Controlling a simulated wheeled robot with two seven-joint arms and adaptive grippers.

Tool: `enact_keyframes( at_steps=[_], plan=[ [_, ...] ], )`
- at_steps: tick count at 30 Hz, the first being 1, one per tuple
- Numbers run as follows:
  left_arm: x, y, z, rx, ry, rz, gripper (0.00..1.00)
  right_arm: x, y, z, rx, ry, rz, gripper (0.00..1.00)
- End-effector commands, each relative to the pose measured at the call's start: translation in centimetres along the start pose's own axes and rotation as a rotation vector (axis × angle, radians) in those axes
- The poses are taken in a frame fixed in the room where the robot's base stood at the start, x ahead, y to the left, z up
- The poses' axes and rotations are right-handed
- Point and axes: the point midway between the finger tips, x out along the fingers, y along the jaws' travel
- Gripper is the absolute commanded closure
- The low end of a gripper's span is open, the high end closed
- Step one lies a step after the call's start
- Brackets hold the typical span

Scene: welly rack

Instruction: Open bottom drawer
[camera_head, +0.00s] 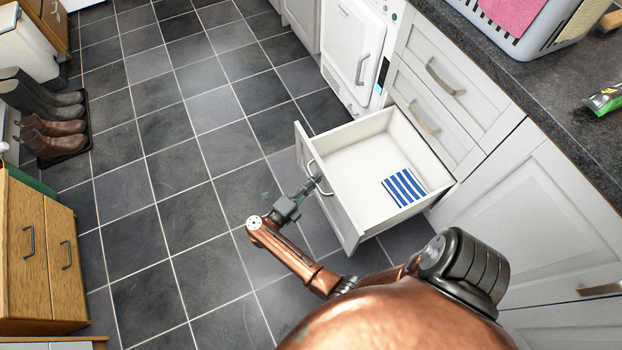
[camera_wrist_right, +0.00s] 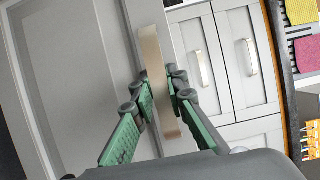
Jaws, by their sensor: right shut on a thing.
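The bottom drawer (camera_head: 362,165) of the white cabinet stands pulled far out. A blue-and-white striped cloth (camera_head: 404,187) lies inside it. My right gripper (camera_head: 311,187) is at the outer side of the drawer front, shut on the drawer handle (camera_head: 321,181). In the right wrist view, the fingers of my right gripper (camera_wrist_right: 164,88) close from both sides on the pale metal handle (camera_wrist_right: 153,55). My left gripper is not in view.
Two shut drawers (camera_head: 436,100) are above the open one. A white appliance (camera_head: 352,50) stands beyond it. A dark worktop (camera_head: 540,75) holds a laundry basket (camera_head: 535,40). Boots (camera_head: 45,105) and a wooden cabinet (camera_head: 40,250) are at left. The tiled floor (camera_head: 180,190) between is clear.

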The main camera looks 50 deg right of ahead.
Motion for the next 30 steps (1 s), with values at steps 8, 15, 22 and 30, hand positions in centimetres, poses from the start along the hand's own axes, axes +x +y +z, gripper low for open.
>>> enact_keyframes(
  at_steps=[8,15,22,30],
  plan=[
    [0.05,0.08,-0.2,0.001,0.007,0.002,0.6,0.05,0.17,-0.3,-0.002,0.012,0.003,1.0],
    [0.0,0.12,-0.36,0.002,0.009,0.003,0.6,0.0,0.16,-0.25,-0.002,0.011,0.003,0.83],
    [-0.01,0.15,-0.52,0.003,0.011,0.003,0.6,-0.02,0.08,-0.15,-0.001,0.008,0.001,0.68],
    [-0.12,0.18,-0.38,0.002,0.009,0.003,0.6,-0.03,0.02,-0.1,0.0,0.007,0.001,0.68]
  ],
)
